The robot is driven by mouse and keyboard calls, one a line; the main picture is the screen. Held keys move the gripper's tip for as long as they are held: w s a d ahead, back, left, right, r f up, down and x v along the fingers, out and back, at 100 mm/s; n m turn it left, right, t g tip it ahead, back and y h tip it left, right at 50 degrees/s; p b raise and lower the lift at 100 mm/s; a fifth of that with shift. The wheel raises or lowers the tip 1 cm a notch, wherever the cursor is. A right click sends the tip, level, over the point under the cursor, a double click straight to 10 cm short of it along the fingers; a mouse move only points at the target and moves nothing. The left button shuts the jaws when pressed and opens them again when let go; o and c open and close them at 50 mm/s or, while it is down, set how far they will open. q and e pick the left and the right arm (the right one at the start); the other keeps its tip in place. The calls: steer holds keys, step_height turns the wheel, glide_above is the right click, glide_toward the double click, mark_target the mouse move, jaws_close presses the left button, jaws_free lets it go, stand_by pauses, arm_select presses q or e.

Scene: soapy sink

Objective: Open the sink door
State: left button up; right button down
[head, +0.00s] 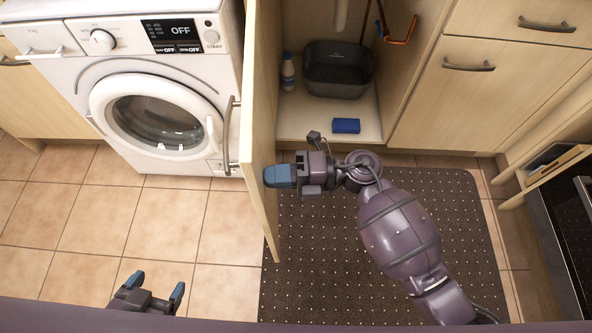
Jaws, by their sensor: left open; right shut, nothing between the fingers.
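The sink door (261,123) is a light wood panel with a metal handle (230,135) on its left face. It stands swung wide open, roughly at right angles to the cabinet front. My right gripper (268,177) is shut and empty, on the inner side of the door. Its blue fingertips are at the door's inner face; I cannot tell for certain whether they touch it. My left gripper (152,288) is open and empty, low at the left over the tiled floor, apart from the door.
A washing machine (85,80) stands left of the door. A dark dotted mat (320,270) lies in front; tiles at left are clear.

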mark_target(264, 196)
arm_select(q)
steer(key=shift+s+a+f+n+p, duration=0.1)
steer(key=shift+s+a+n+p, duration=0.2)
steer(key=shift+s+p, duration=0.4)
arm_select(e)
steer(key=a+m+t, duration=0.2)
steer(key=a+t, duration=0.1)
steer(key=a, duration=1)
steer(key=shift+s+a, duration=0.35)
steer(key=shift+a, duration=0.05)
arm_select(q)
steer(key=shift+w, duration=0.1)
arm_select(e)
steer(key=s+d, duration=0.1)
steer(key=d, duration=0.3)
steer(key=s+d+p, duration=0.1)
steer(key=d, duration=0.4)
steer(key=s+d+p, duration=0.1)
steer(key=d, duration=0.3)
steer(key=shift+s+d+r, duration=0.1)
steer(key=shift+s+d, duration=0.15)
steer(key=shift+s, duration=0.1)
arm_select(q)
steer(key=shift+s+d+r+n, duration=0.2)
steer(key=shift+s+r, duration=0.1)
steer(key=shift+s, duration=0.3)
steer(key=shift+s+d+r+n, duration=0.15)
steer(key=shift+s+r, duration=0.1)
steer(key=shift+s, duration=0.35)
